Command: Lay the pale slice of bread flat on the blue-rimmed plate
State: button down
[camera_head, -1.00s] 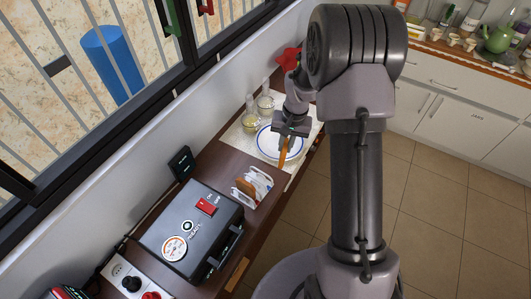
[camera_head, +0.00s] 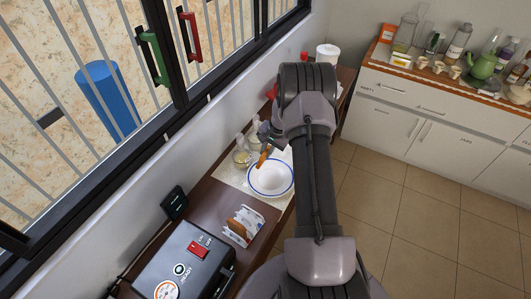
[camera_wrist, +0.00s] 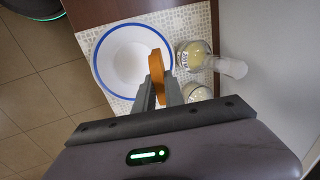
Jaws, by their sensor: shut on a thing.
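My gripper (camera_head: 266,146) is shut on a slice of bread (camera_head: 264,156), which shows as an orange-brown crust edge. In the wrist view the slice (camera_wrist: 158,72) stands on edge between the fingers (camera_wrist: 155,97), so its flat faces are mostly hidden. The white plate with a blue rim (camera_head: 271,191) lies on a patterned mat. In the head view the slice is at the plate's upper left edge. In the wrist view it overlaps the right side of the plate (camera_wrist: 118,62). I cannot tell how high it is above the plate.
Glass jars (camera_head: 241,157) stand close beside the plate by the wall; one with pale yellow contents (camera_wrist: 193,55) shows in the wrist view. A white rack (camera_head: 243,226) with bread and a dark toaster-like box (camera_head: 185,262) stand nearer on the counter.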

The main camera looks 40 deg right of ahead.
jog(key=s+f+t+b, duration=0.1)
jog(key=f+t+b, duration=0.1)
jog(key=b, duration=0.6)
jog(key=s+d+f+t+y+b, duration=0.1)
jog(key=f+b, duration=0.2)
jog(key=b, duration=0.5)
jog(key=s+f+t+y+b, duration=0.1)
jog(key=s+f+t+b, duration=0.1)
jog(key=b, duration=0.6)
jog(key=shift+d+f+t, duration=0.3)
jog(key=shift+d+f, duration=0.05)
jog(key=shift+f, duration=0.4)
jog(key=shift+s+f+t+y, duration=0.2)
jog(key=shift+f+t+y, duration=0.1)
jog(key=shift+y, duration=0.1)
jog(key=shift+s+d+f+t+y, duration=0.1)
jog(key=shift+s+f+t+y, duration=0.1)
jog(key=shift+f+t, duration=0.35)
jog(key=shift+s+d+f+t+y, duration=0.15)
jog(key=shift+s+f+t, duration=0.1)
jog(key=shift+f+t, duration=0.25)
jog(key=shift+s+d+f+t+y, duration=0.1)
jog(key=shift+s+f+t+y, duration=0.1)
jog(key=shift+f+t, duration=0.3)
jog(key=shift+f, duration=0.35)
jog(key=c, duration=1.3)
grip_release()
jog(key=shift+c, duration=0.2)
